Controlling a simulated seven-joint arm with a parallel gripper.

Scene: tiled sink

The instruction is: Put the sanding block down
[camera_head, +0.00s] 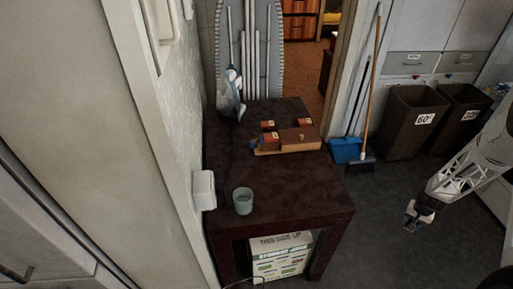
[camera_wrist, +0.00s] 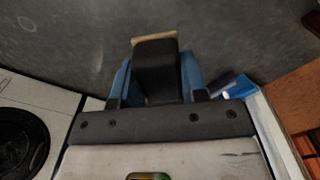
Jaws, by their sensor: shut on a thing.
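My gripper (camera_head: 416,214) is at the right of the head view, above the grey floor and well to the right of the dark table (camera_head: 225,172). In the wrist view, the blue fingers of my gripper (camera_wrist: 155,85) are shut on the sanding block (camera_wrist: 155,52). The block is dark with a thin tan edge at its far end. Grey floor shows beyond it. In the head view the block is too small to make out clearly at the fingertips.
On the table are a glass (camera_head: 243,201), a wooden tray with small boxes (camera_head: 300,138) and a white bottle (camera_head: 235,82). The table's front is mostly bare. A box (camera_head: 281,258) sits below. A blue dustpan (camera_head: 346,150), broom and dark bins (camera_head: 412,122) stand behind.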

